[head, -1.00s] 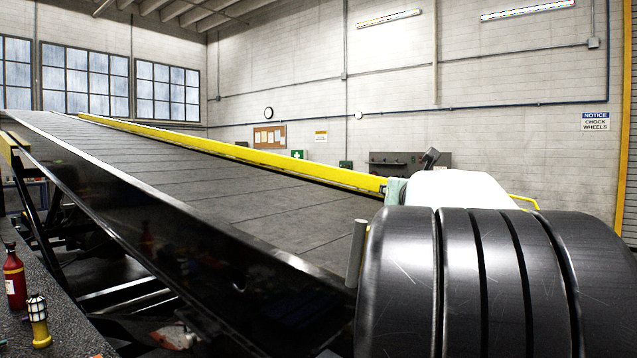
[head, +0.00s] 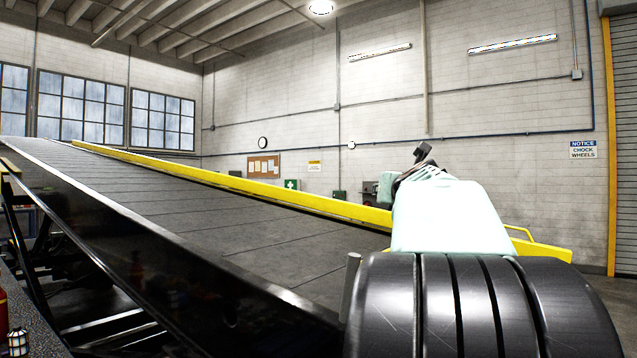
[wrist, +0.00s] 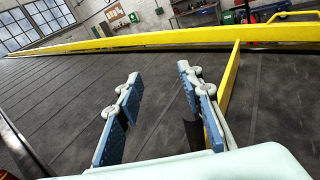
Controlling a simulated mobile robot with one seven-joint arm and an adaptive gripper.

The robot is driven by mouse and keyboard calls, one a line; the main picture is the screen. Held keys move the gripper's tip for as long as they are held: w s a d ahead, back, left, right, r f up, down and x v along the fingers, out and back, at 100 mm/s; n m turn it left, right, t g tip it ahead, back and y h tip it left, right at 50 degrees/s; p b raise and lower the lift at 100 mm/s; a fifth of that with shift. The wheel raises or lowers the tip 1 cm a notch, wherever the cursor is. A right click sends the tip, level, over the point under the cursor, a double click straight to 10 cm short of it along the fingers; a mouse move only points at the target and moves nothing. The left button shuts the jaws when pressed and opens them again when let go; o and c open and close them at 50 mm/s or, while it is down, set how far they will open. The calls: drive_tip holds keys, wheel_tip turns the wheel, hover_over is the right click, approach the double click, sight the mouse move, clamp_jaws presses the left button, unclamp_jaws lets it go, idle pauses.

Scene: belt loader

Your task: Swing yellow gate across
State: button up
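A flat yellow bar, which looks like the yellow gate (wrist: 232,80), shows in the wrist view. It runs from the far yellow side rail (wrist: 150,40) down behind my right finger. My gripper (wrist: 158,76) is open, its two blue-padded fingers apart over the dark belt (wrist: 60,100). The bar is on the outer side of the right finger, not between the fingers; I cannot tell whether they touch. A dark cylinder (wrist: 192,133) shows beside the right finger's base. In the head view my arm hides the gate.
The sloping belt (head: 200,200) rises to the left, with the yellow rail (head: 300,200) along its far side. A short grey post (head: 351,275) stands at its near edge. A red bottle (head: 3,315) and a lantern-like item (head: 17,342) are at lower left.

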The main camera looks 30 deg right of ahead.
drive_tip(key=shift+d+r, duration=0.1)
drive_tip(key=shift+r, duration=1.2)
